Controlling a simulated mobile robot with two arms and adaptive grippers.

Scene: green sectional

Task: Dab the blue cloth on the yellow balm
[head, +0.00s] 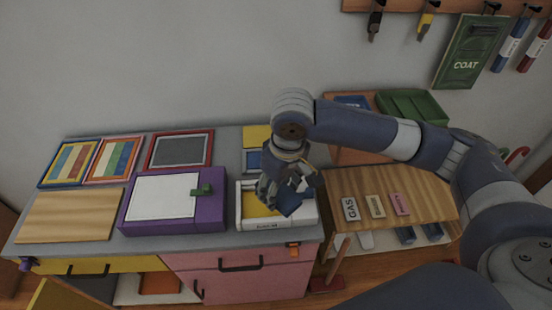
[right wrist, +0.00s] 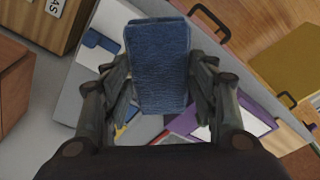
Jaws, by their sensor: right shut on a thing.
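My right gripper (head: 284,190) is shut on the blue cloth (head: 291,204), a folded block of dark blue fabric. The cloth (right wrist: 158,65) fills the space between the two fingers in the right wrist view. The yellow balm (head: 255,196) lies in a shallow white tray (head: 262,224) at the right end of the grey counter. The gripper and cloth are over the tray's right part and hide some of the balm. I cannot tell whether the cloth touches the balm. My left gripper is not in view.
A purple box (head: 160,230) with a white top and green clip stands left of the tray. A wooden board (head: 70,214) and framed panels (head: 180,150) lie farther left and behind. A wooden shelf (head: 430,190) with labelled blocks is at right. Tools hang on the wall.

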